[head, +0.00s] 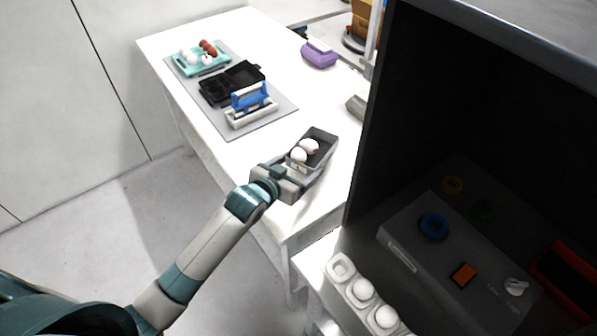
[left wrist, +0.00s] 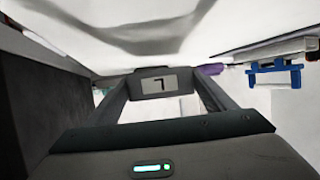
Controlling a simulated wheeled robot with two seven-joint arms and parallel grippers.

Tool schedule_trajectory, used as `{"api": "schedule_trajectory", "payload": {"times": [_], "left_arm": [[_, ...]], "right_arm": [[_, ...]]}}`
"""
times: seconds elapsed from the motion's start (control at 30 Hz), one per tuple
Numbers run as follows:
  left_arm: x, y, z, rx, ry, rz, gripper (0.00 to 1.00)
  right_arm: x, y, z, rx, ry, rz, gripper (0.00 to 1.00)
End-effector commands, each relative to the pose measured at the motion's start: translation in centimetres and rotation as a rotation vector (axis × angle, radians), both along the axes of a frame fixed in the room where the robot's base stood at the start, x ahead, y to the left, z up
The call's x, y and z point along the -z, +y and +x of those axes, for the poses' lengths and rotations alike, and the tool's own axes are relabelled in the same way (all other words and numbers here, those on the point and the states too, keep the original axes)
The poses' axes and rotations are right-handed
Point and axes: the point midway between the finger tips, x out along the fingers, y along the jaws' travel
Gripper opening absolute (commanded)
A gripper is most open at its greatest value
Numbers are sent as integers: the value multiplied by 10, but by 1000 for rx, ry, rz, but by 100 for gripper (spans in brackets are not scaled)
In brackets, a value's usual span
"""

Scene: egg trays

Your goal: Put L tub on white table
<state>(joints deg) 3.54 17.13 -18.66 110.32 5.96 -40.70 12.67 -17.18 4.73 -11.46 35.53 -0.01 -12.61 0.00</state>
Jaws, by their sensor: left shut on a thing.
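A grey tub (head: 321,141) with white eggs (head: 304,152) in it is at the near part of the white table (head: 225,157). My left gripper (head: 298,168) is shut on the tub's near side. I cannot tell whether the tub touches the tabletop or hangs just above it. In the left wrist view, my left gripper (left wrist: 165,95) fills the lower middle, and a label with a dark L-like mark (left wrist: 158,84) shows between its fingers. A pale blurred surface covers the top of that view. My right gripper is not in view.
On the table's grey mat (head: 262,124) stand a teal egg tray (head: 216,68), a black open carton (head: 222,90) and a blue-and-white rack (head: 250,103). A purple carton (head: 319,56) stands behind. A dark cabinet (head: 372,120) is close on the right, with a white egg tray (head: 350,278) before it.

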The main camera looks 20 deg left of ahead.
Motion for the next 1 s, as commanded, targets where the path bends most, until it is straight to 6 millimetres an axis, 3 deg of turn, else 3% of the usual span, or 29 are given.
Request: {"api": "schedule_trajectory", "payload": {"times": [0.27,0.63,1.0], "left_arm": [[1,0,0,0,-1,0,46],[38,0,0,0,-1,0,46],[42,0,0,0,-2,-1,46]], "right_arm": [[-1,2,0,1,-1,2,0],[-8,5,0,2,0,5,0],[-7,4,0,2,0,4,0]]}}
